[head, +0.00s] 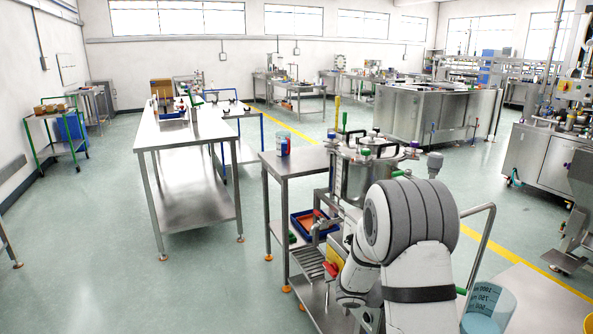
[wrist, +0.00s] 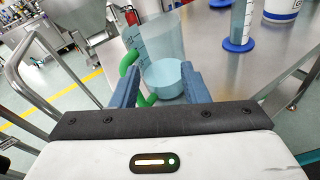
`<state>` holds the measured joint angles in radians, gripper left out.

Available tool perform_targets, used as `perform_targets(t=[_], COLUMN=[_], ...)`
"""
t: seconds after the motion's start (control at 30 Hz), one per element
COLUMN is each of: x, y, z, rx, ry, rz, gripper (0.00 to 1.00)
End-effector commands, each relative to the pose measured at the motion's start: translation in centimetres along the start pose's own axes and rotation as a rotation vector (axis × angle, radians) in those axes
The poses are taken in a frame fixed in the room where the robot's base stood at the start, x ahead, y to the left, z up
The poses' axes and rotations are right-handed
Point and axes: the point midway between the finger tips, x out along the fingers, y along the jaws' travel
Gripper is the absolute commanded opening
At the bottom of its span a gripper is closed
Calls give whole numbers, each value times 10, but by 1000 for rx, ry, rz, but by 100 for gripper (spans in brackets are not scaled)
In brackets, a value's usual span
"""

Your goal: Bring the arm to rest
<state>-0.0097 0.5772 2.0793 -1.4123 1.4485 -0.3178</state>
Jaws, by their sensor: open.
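My gripper (wrist: 161,76) shows in the wrist view with its two blue-grey fingers spread apart. A clear graduated beaker (wrist: 158,42) with light blue liquid and a green handle stands just beyond and between the fingertips in that view. I cannot tell whether a finger touches it. In the head view my white and grey arm (head: 410,225) is bent in the right foreground, and its gripper cannot be made out. A graduated beaker (head: 488,308) shows beside the arm at the lower right.
A grey steel table surface (wrist: 215,75) lies around the beaker in the wrist view, with a blue-based cylinder (wrist: 238,44) and a white tub (wrist: 282,8) on it. In the head view a steel pot (head: 357,170) stands behind my arm. Open floor (head: 190,285) lies at the left.

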Motion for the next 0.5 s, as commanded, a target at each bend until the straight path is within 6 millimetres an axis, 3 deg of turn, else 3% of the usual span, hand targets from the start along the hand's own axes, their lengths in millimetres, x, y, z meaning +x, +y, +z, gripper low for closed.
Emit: perform_targets(t=[0.03, 0.2, 0.5], x=[-5, -26, -91], y=[-15, -67, -143], z=[19, 50, 79], rx=[70, 291, 703], ry=[57, 259, 638], rz=[-55, -242, -558], gripper=[41, 41, 41])
